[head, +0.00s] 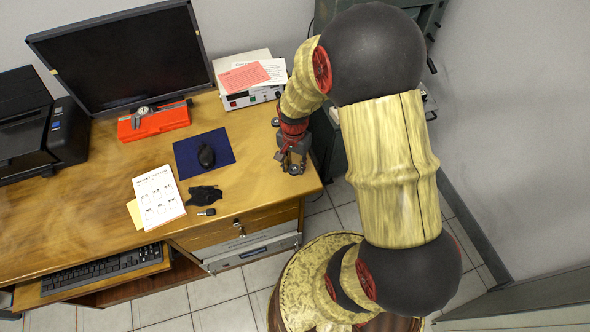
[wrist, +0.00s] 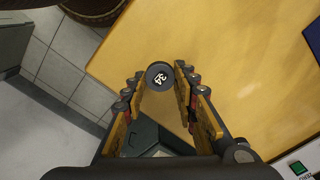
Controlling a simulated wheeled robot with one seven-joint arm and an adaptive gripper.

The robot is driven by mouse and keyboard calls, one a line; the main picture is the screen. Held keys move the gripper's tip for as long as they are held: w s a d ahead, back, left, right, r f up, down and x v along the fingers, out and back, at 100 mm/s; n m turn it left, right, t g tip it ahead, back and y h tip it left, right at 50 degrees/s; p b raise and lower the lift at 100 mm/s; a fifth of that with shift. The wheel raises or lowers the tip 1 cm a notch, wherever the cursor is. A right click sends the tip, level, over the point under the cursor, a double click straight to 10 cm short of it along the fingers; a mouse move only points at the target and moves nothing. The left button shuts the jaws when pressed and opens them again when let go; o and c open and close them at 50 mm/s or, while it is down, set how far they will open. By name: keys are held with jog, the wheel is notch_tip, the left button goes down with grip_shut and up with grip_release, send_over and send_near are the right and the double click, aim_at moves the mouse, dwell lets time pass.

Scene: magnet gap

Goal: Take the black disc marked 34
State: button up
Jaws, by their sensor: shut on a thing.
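The black disc marked 34 (wrist: 159,76) shows in the wrist view between my two fingertips, with its white number facing the camera. My gripper (wrist: 159,73) is shut on it, one finger on each side. In the head view my gripper (head: 291,158) is low at the right end of the wooden desk (head: 90,215), near the desk's edge. I cannot tell whether the disc rests on the desk or is a little above it.
A white instrument box with papers (head: 250,85) stands behind my gripper.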

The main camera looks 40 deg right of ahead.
jog(key=shift+r+p, duration=1.75)
jog(key=shift+r, duration=0.6)
